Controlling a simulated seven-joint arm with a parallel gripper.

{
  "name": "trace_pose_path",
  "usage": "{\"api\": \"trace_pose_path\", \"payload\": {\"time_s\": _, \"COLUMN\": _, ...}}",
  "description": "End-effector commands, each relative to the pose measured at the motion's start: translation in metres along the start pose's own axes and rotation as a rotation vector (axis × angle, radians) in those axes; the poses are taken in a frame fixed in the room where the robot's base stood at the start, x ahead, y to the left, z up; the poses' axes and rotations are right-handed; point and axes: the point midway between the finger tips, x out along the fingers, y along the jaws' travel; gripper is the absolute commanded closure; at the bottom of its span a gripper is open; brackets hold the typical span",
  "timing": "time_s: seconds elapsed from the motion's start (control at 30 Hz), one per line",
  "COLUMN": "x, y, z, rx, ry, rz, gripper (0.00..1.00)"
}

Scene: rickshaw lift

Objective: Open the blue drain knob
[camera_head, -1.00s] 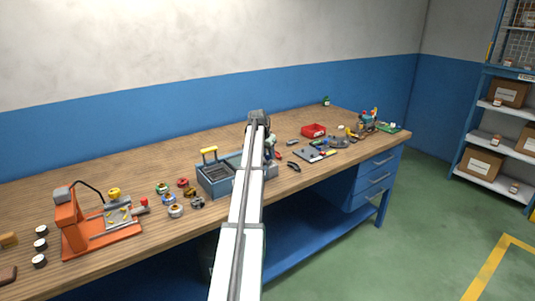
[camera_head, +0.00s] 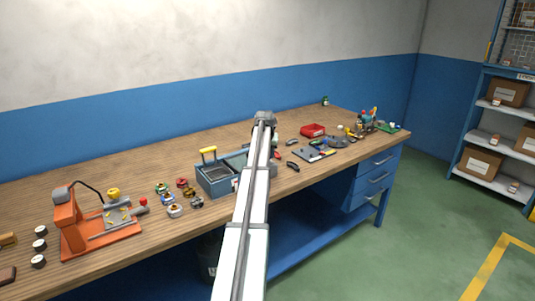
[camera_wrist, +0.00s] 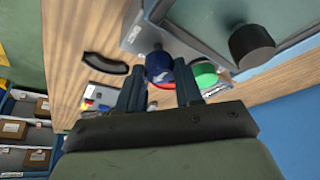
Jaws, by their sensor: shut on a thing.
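The blue drain knob (camera_wrist: 158,66) sits on the side of the grey tank in the wrist view, between my two dark fingers. My gripper (camera_wrist: 160,80) is shut on it; the exact contact is partly hidden. A green knob (camera_wrist: 205,75) is just right of the right finger. A red part shows below the blue knob. In the head view the grey-blue tank (camera_head: 215,182) with a yellow handle stands on the workbench. My arm covers its right part, and the blue knob and fingers are hidden there.
A black cylindrical knob (camera_wrist: 251,45) stands on the tank top. A black curved handle (camera_wrist: 106,64) lies on the wooden bench nearby. Small coloured fittings (camera_head: 175,210) and an orange machine (camera_head: 90,235) are at left.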

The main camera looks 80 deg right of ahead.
Motion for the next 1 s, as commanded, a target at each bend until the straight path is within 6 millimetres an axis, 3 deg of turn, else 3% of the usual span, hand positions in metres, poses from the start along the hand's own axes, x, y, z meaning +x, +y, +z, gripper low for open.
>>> {"api": "trace_pose_path", "payload": {"time_s": 0.2, "x": 0.000, "y": 0.000, "z": 0.000, "rx": -0.002, "ry": 0.000, "rz": 0.000, "gripper": 0.95}}
{"api": "trace_pose_path", "payload": {"time_s": 0.23, "x": 0.000, "y": 0.000, "z": 0.000, "rx": -0.002, "ry": 0.000, "rz": 0.000, "gripper": 0.62}}
{"api": "trace_pose_path", "payload": {"time_s": 0.47, "x": 0.000, "y": 0.000, "z": 0.000, "rx": 0.000, "ry": 0.000, "rz": 0.000, "gripper": 0.40}}
{"api": "trace_pose_path", "payload": {"time_s": 0.77, "x": -0.002, "y": 0.000, "z": 0.000, "rx": 0.001, "ry": 0.000, "rz": 0.000, "gripper": 0.40}}
{"api": "trace_pose_path", "payload": {"time_s": 1.0, "x": -0.030, "y": 0.000, "z": 0.000, "rx": 0.000, "ry": 0.002, "rz": 0.000, "gripper": 0.40}}
